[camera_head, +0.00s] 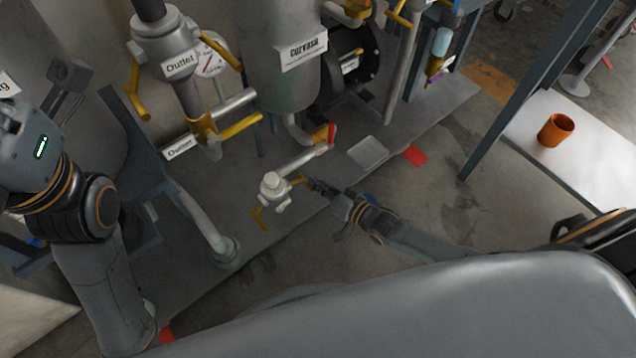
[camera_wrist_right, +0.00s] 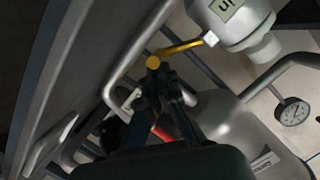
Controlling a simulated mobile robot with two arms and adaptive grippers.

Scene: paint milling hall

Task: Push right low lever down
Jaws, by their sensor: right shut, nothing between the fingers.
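A low grey-white valve (camera_head: 273,187) stands over the plant's base plate with two yellow levers. Its right lever (camera_head: 297,180) points toward my right gripper; its left lever (camera_head: 259,217) hangs down to the left. My right gripper (camera_head: 313,184) is shut and empty, its fingertips close to the right lever's outer end. In the right wrist view, a yellow lever (camera_wrist_right: 181,47) runs from a grey valve body to a round end just beyond my fingertips (camera_wrist_right: 160,82). Whether they touch is not clear. Only my left arm shows at the left; its gripper is out of view.
A pipe with a red and yellow handle (camera_head: 331,134) lies behind the low valve. A tank (camera_head: 275,75) and outlet valves with yellow levers (camera_head: 240,125) stand beyond. An orange cup (camera_head: 555,130) is on a white table (camera_head: 530,165) at right. Floor is clear between.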

